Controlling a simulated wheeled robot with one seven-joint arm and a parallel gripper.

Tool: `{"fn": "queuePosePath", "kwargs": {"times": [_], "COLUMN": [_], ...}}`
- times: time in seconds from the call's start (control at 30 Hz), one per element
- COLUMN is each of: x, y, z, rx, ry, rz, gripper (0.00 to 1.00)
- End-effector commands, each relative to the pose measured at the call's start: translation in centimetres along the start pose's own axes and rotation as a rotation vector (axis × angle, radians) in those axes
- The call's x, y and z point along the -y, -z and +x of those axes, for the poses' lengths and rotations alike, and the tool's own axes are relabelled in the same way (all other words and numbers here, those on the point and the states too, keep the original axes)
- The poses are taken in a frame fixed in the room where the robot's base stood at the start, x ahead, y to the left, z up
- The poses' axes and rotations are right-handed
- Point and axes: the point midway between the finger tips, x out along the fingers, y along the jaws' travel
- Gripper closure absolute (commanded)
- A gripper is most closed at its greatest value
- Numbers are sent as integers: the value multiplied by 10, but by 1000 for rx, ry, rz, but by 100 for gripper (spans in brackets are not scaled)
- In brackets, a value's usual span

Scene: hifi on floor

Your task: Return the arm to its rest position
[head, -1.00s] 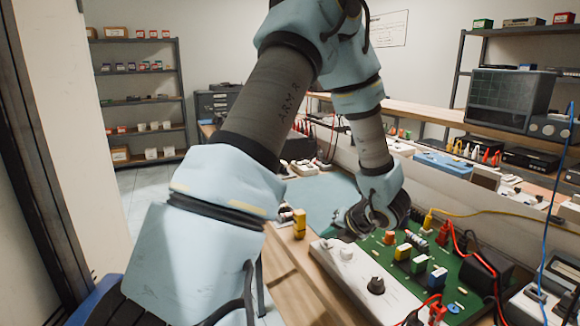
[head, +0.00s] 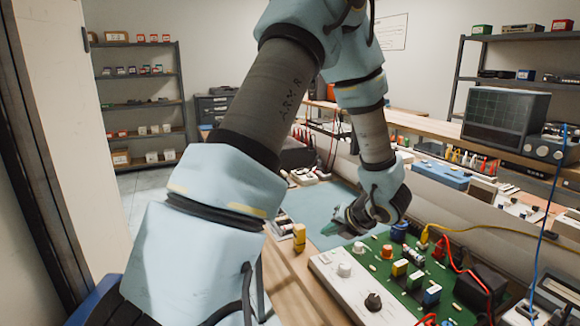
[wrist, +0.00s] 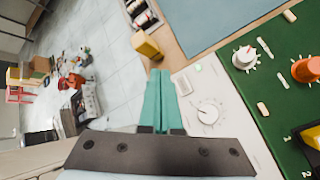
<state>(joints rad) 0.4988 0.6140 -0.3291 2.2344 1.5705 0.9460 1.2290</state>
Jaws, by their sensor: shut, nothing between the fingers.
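My arm reaches from the left foreground over the workbench. My gripper (head: 328,230) hangs over the teal mat (head: 312,207), just behind the circuit board, with its fingers pointing down and to the left. In the wrist view its teal fingers (wrist: 160,85) lie together with nothing between them. They show between a yellow block (wrist: 147,45) and the white panel with a knob (wrist: 207,113). The forearm and wrist hide part of the bench behind them.
The green circuit board (head: 448,297) with knobs, blocks and red and yellow leads lies close to the right of the gripper. A yellow block (head: 299,233) stands at the bench's left edge. An oscilloscope (head: 505,120) stands at the right. Open floor (head: 146,190) lies left.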

Motion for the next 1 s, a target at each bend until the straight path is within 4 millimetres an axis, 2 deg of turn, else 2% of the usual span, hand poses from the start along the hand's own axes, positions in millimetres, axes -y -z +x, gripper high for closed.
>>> {"fn": "queuePosePath", "kwargs": {"times": [0.13, 0.27, 0.4, 0.5, 0.6, 0.7, 0.8, 0.9, 0.93, 1.0], "x": [-12, -53, -105, -128, -143, -153, -160, -166, -168, -170], "y": [5, 30, 74, 102, 120, 129, 130, 128, 127, 126], "z": [2, 2, -8, -21, -36, -48, -56, -60, -61, -62], "rx": [-34, -166, -371, -502, -610, -698, -761, -802, 807, 768], "ry": [-13, -71, -188, -288, -400, -514, -615, -694, 708, 692], "rz": [-69, -366, -924, -1367, -1823, -2263, -2634, -2902, 2944, 2849], "gripper": [100, 100, 100, 100, 100, 100, 100, 100, 100, 100]}}
